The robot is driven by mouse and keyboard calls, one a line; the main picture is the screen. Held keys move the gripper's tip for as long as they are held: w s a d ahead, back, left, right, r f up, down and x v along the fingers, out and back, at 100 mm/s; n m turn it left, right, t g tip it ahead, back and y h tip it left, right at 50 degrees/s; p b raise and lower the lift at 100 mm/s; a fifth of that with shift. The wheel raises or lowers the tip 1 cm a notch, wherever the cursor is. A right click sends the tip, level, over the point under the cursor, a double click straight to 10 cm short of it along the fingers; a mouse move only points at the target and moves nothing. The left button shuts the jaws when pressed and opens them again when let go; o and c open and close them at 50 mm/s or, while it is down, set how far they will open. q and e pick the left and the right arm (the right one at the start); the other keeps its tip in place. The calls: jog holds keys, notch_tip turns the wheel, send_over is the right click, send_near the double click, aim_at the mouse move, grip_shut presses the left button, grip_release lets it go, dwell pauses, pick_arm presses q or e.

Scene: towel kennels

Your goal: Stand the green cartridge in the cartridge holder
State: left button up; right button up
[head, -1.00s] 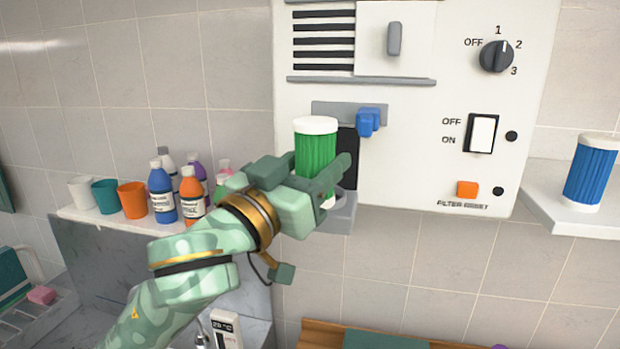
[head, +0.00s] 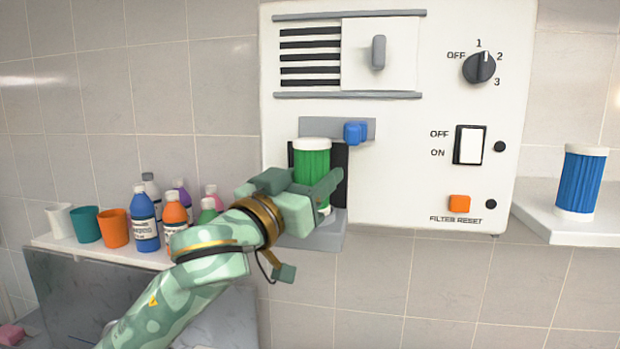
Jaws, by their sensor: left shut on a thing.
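The green cartridge (head: 313,163), ribbed with white end caps, is upright in front of the dark recess of the cartridge holder on the white wall panel. The holder's grey ledge (head: 329,238) shows below it. My left gripper (head: 311,190) is shut on the green cartridge at its lower half. The gripper hides part of the cartridge's lower body, so I cannot tell whether its base touches the ledge. A blue latch (head: 355,132) sits on a grey bar at the upper right of the recess. My right gripper is not in view.
A blue cartridge (head: 581,180) stands on a shelf (head: 540,215) at the right. Cups and several bottles (head: 145,220) stand on a ledge at the left, close to my left arm. The panel carries a dial (head: 479,67), a rocker switch (head: 469,145) and an orange button (head: 459,203).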

pick_arm(q)
jog(key=shift+f, duration=0.3)
jog(key=o, duration=1.2)
jog(key=shift+s+a, duration=0.1)
jog(key=shift+s, duration=0.05)
jog(key=b+v, duration=1.1)
jog(key=v, duration=0.5)
jog(key=shift+a, duration=0.1)
